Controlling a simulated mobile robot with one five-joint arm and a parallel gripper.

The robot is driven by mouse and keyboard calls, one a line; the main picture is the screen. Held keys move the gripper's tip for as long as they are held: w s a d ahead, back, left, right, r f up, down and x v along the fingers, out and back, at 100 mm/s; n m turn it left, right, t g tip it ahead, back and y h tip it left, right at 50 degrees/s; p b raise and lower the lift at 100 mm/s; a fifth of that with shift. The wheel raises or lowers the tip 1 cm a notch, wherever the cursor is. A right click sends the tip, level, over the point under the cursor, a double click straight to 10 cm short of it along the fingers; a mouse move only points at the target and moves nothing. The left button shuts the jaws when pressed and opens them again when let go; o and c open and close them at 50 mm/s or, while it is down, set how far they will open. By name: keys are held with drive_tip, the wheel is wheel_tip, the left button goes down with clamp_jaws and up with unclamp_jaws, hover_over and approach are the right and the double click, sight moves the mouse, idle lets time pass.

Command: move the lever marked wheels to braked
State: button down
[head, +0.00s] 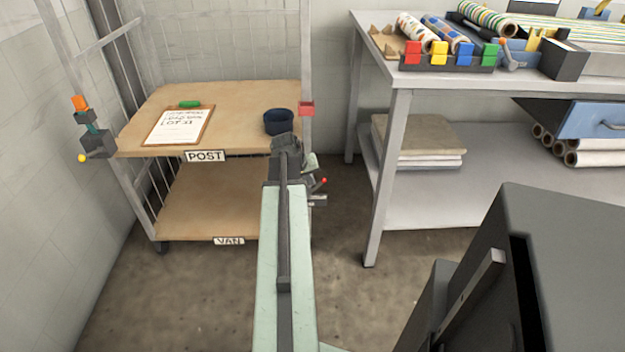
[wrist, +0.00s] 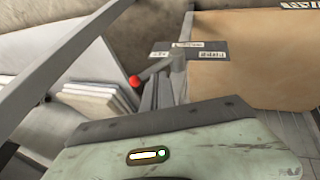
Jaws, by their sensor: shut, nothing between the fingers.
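A small lever with a red ball knob (wrist: 135,81) shows in the wrist view, its grey arm running right to a pivot in front of a dark plate (wrist: 215,48) with white labels. The labels appear upside down and are too small to read. In the head view the red knob (head: 323,180) shows low beside the trolley's right post, just right of my arm. My gripper (head: 285,143) is shut and empty at the front right of the trolley (head: 235,100), above and left of the knob. My arm hides part of the lever's mount.
The trolley's upper shelf holds a clipboard (head: 178,126) and a dark blue cup (head: 279,122). Another lever with a yellow knob (head: 82,158) is on its left post. A workbench (head: 400,90) stands at right, a dark machine (head: 570,270) nearer. Floor between is clear.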

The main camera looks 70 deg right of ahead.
drive_tip(key=p+v, duration=1)
drive_tip(key=v, duration=0.2)
drive_tip(key=shift+r, duration=0.2)
